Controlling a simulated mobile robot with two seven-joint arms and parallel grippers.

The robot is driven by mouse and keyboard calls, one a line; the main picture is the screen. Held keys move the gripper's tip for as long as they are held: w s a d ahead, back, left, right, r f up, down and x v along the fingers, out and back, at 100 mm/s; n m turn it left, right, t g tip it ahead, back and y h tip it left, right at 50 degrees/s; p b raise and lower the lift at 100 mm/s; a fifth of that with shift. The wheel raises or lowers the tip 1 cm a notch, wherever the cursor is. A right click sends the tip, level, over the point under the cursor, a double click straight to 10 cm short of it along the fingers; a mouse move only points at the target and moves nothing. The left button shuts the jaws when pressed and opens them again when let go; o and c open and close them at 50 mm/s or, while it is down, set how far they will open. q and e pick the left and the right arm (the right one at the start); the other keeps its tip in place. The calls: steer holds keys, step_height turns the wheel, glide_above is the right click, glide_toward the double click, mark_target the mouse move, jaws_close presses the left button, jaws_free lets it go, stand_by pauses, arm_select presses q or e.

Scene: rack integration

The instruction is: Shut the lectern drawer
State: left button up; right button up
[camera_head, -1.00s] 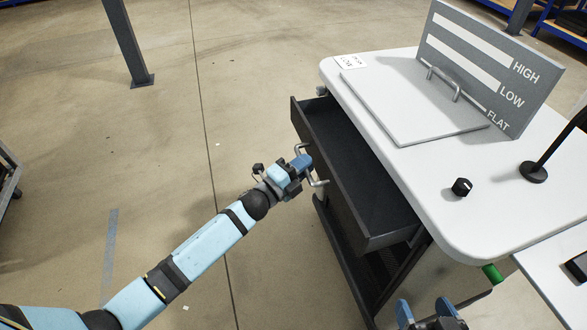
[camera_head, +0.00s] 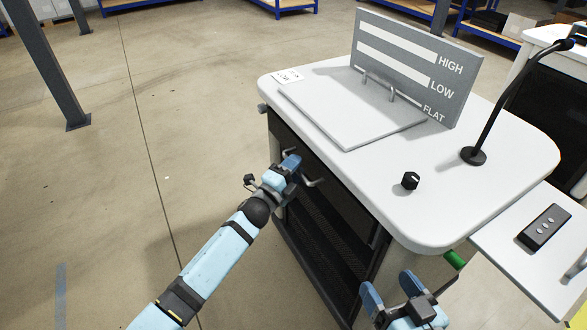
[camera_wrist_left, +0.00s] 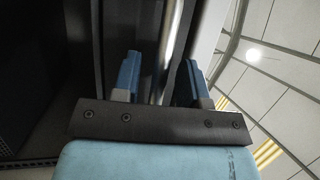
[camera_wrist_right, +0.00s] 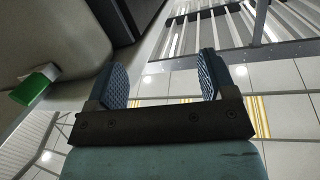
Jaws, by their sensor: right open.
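The lectern (camera_head: 440,215) has a white top, with a dark drawer (camera_head: 345,200) under its left edge. No open drawer interior shows, and the drawer front looks flush or nearly flush with the body. Its grey bar handle (camera_head: 312,182) is partly hidden by my left gripper (camera_head: 291,167). In the left wrist view, the fingers of my left gripper (camera_wrist_left: 161,80) are apart, with a metal bar running between them; contact is unclear. My right gripper (camera_head: 390,291) is open and empty near the lectern's front corner, and also shows in its wrist view (camera_wrist_right: 163,80).
On the top are a hinged grey board (camera_head: 350,115), a sign marked HIGH, LOW, FLAT (camera_head: 415,65), a black knob (camera_head: 410,180) and a microphone (camera_head: 473,155). A side shelf (camera_head: 520,250) holds a button box (camera_head: 545,227). Floor left of the lectern is clear.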

arm_select(q)
steer(key=p+v, duration=0.2)
steer(key=v, duration=1.2)
arm_select(e)
steer(key=f, duration=0.1)
steer(key=s+d+f+g+h, duration=0.1)
steer(key=f, duration=0.1)
steer(key=d+f+g, duration=0.1)
steer(key=shift+s+d+f+h, duration=0.15)
steer(key=shift+s+f+h, duration=0.1)
steer(key=shift+h, duration=0.15)
arm_select(q)
steer(key=shift+w, duration=0.1)
steer(key=shift+f, duration=0.1)
arm_select(e)
steer(key=shift+s+a, duration=0.1)
steer(key=shift+a, duration=0.1)
